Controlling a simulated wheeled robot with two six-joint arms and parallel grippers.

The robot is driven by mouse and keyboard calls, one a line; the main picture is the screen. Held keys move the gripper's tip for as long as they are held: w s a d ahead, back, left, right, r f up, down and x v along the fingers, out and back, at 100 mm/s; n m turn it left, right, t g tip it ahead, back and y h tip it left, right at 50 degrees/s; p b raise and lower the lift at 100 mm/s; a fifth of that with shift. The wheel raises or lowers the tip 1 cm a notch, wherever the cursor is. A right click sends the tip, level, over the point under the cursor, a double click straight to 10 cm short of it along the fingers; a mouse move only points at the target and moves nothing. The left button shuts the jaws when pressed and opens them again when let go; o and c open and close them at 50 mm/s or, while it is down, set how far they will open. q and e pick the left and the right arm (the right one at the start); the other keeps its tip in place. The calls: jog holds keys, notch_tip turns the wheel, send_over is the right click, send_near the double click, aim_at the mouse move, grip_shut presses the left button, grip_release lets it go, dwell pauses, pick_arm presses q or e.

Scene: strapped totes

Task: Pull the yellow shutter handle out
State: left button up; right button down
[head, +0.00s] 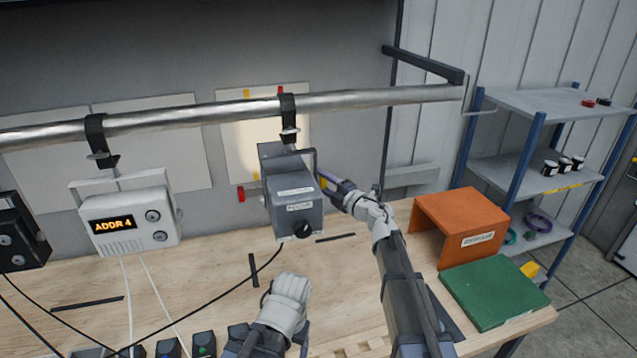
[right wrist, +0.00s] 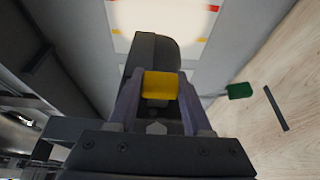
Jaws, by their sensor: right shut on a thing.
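A grey box lamp (head: 296,212) hangs by a black clamp from a metal pipe, with a label and a black knob on its front. The yellow shutter handle (right wrist: 160,86) sits on its side, between the fingers of my right gripper (right wrist: 160,100) in the right wrist view.
The metal pipe (head: 215,112) crosses above the bench. A white box reading "ADDR 4" (head: 128,222) hangs to the left, with cables below. An orange stand (head: 458,218) and a green board (head: 495,292) lie to the right. A blue-framed shelf (head: 550,103) stands behind them.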

jog(key=shift+w+d, duration=0.2)
jog(key=shift+d, duration=0.4)
jog(key=shift+w+d, duration=0.15)
jog(key=shift+d, duration=0.45)
jog(key=shift+c, duration=1.6)
grip_release()
jog(key=shift+d, duration=0.1)
jog(key=shift+s, duration=0.1)
jog(key=v, duration=0.7)
jog(key=shift+s+d, duration=0.2)
jog(key=shift+d, duration=0.05)
